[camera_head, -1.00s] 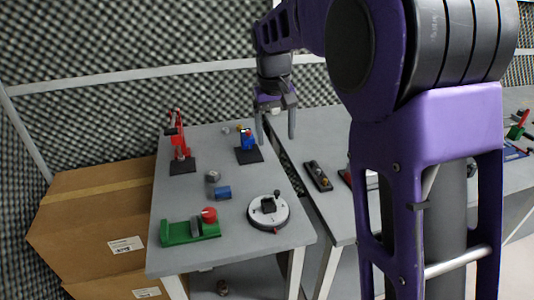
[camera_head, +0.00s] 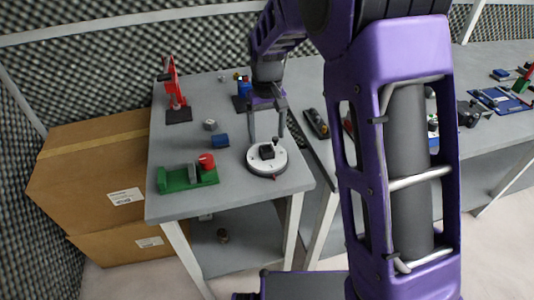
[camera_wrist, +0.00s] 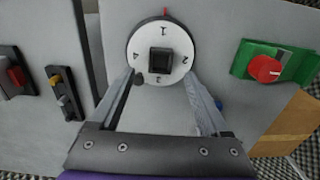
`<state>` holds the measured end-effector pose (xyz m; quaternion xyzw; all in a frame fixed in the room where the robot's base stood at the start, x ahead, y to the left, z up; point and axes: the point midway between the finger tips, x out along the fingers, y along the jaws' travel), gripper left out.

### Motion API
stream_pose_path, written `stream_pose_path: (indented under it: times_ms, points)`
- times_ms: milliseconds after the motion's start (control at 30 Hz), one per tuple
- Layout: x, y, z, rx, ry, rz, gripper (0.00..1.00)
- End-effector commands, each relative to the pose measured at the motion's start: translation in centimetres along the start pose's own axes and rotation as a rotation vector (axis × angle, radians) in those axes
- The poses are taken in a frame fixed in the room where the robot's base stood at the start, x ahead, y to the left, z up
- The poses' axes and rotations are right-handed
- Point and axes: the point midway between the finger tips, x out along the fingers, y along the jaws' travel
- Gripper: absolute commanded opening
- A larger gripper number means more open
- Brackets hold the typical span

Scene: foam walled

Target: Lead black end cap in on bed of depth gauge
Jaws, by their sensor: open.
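A square, hollow black piece (camera_head: 267,151), which looks like the black end cap, sits on a white round dial (camera_head: 279,165) at the table's front right. In the wrist view the black piece (camera_wrist: 160,60) is at the centre of the numbered dial (camera_wrist: 178,36). My gripper (camera_head: 267,138) is open and empty, its fingers pointing down just above the dial. In the wrist view my gripper's fingers (camera_wrist: 160,78) straddle the dial's near side. A red upright stand on a black base (camera_head: 178,115) may be the depth gauge; I cannot tell for sure.
A green fixture with a red knob (camera_head: 188,178) is at the front left. A blue cylinder (camera_head: 221,141) and a grey part (camera_head: 210,125) lie mid-table. A blue device (camera_head: 243,88) stands behind. Cardboard boxes (camera_head: 95,165) are left; another table adjoins right.

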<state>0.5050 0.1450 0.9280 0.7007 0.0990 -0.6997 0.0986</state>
Motion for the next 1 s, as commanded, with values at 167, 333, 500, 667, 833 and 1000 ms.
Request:
stream_pose_path:
  times_ms: [167, 333, 500, 667, 833, 1000]
  points:
    - [3.1, -0.1, 0.4, 0.000, -0.005, 0.001, 0.80]
    - [4.5, -0.1, 0.3, 0.001, -0.002, 0.000, 0.80]
    - [4.7, -0.1, 0.3, 0.001, -0.001, 0.000, 0.80]
    - [4.6, -0.1, 0.3, 0.001, -0.001, 0.000, 0.66]
    - [4.6, -0.1, 0.3, 0.000, -0.001, 0.000, 0.35]
    - [4.6, -0.1, 0.3, 0.000, -0.001, 0.000, 0.04]
